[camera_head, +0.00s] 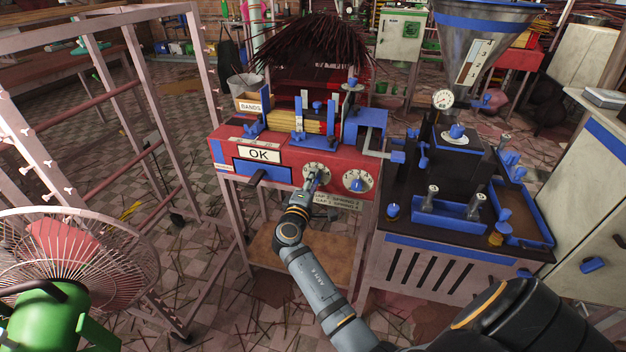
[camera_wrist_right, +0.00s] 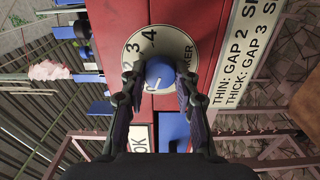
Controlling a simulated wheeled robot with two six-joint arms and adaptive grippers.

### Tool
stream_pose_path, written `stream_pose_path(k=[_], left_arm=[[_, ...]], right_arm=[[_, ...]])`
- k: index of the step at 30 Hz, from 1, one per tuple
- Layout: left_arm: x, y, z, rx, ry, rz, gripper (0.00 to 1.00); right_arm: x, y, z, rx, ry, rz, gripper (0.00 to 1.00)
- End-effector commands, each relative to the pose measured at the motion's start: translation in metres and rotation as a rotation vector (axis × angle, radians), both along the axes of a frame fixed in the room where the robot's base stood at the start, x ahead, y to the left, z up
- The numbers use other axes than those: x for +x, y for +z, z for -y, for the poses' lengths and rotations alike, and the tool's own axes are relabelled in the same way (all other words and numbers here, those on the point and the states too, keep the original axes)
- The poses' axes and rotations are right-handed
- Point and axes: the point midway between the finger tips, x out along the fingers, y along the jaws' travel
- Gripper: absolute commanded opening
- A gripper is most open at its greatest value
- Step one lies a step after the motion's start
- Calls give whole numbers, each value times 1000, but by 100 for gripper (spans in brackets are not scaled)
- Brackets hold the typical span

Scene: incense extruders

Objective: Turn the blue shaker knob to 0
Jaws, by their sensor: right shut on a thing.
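The blue shaker knob (camera_wrist_right: 160,72) sits on a round white dial (camera_wrist_right: 151,38) on the red machine front. In the right wrist view the dial shows 2, 3 and 4 and the letters "KER". A pale mark shows at the knob's lower-left edge; the number it points to is not clear. My right gripper (camera_wrist_right: 157,94) is shut on the knob, one finger on each side. In the head view my right gripper (camera_head: 312,184) covers most of the knob, in front of the left dial (camera_head: 317,168). My left gripper is not in view.
A second dial with a blue knob (camera_head: 358,183) is just right of my gripper. An "OK" sign (camera_head: 259,155) and a dark handle (camera_head: 257,177) are to the left. A black-topped machine (camera_head: 440,180) stands close on the right. A fan (camera_head: 80,255) stands lower left.

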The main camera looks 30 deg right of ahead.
Motion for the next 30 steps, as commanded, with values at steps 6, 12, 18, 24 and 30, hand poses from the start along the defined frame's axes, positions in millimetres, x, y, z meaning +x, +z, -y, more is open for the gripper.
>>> stream_pose_path(k=[6, 12, 18, 24, 30], left_arm=[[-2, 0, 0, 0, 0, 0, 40], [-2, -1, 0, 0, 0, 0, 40], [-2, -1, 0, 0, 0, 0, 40], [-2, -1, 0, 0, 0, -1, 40], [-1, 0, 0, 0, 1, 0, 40]], right_arm=[[1, 0, -1, -12, 3, -14, 0], [1, 0, -1, -12, 3, -14, 0], [0, 0, -1, -11, 3, -13, 42], [0, 0, 0, -11, 1, -13, 53], [0, 2, 0, -10, 1, -12, 53]])
